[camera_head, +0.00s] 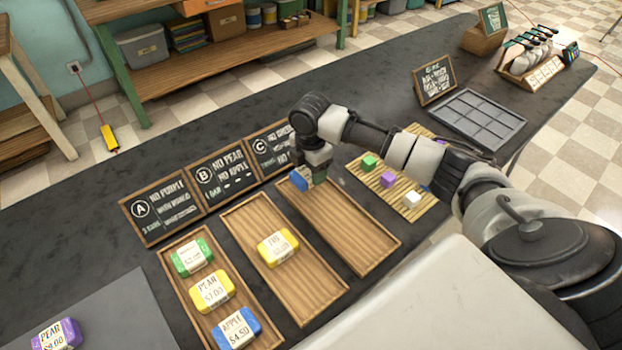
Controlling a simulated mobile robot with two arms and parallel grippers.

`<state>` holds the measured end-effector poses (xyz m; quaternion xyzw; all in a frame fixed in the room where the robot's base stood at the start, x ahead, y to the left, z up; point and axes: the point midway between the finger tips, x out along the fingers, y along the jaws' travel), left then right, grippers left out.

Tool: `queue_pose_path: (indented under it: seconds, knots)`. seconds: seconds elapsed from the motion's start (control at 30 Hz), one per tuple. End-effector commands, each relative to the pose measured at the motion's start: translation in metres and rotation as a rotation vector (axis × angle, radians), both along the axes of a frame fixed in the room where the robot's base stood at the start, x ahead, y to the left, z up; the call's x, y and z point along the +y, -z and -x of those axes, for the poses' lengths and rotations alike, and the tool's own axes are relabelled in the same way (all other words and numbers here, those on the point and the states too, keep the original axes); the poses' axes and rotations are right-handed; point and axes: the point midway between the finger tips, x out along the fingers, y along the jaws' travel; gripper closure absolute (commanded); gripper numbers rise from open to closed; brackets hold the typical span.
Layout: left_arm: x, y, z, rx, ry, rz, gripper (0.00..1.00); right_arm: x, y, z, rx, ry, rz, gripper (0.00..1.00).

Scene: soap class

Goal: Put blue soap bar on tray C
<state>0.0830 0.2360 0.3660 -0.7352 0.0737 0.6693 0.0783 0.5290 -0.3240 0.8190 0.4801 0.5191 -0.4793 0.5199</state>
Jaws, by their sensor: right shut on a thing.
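My right gripper (314,172) points down over the far end of tray C (362,240), the rightmost of three wooden trays. It is shut on a blue soap bar (300,180), which is partly hidden by the gripper. I cannot tell whether the bar touches the tray floor. The rest of tray C is bare. Another blue bar (236,328), labelled apple $4.50, lies at the near end of tray A (218,284). My left gripper is not in view.
Tray A also holds a green bar (192,257) and a yellow bar (212,291). Tray B (310,292) holds one yellow bar (277,247). Signs A (160,208), B (220,173) and C (270,150) stand behind. A slatted mat (400,190) with small cubes lies right of tray C.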

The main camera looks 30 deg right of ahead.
Motion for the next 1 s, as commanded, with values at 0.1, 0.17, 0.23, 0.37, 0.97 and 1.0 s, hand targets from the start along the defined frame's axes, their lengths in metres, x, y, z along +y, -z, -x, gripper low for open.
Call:
queue_pose_path:
  seconds: [0.1, 0.17, 0.23, 0.37, 0.97, 1.0]
  knots:
    - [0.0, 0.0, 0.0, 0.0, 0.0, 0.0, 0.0, 0.0, 0.012, 0.001, 0.004, 0.0, 0.0, 0.68]
    - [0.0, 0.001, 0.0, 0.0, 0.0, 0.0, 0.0, 0.0, 0.021, 0.001, 0.003, 0.0, 0.0, 0.68]
    - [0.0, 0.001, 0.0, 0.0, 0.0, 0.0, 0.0, 0.0, 0.032, 0.001, 0.003, 0.0, 0.001, 0.68]
    - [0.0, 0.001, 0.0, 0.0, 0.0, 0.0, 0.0, 0.0, 0.04, 0.001, 0.001, 0.0, 0.001, 0.68]
    - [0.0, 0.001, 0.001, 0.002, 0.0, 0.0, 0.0, 0.0, 0.042, 0.001, 0.001, 0.0, 0.001, 0.16]
    - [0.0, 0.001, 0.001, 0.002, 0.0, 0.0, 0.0, 0.0, 0.042, 0.001, 0.001, 0.0, 0.001, 0.16]
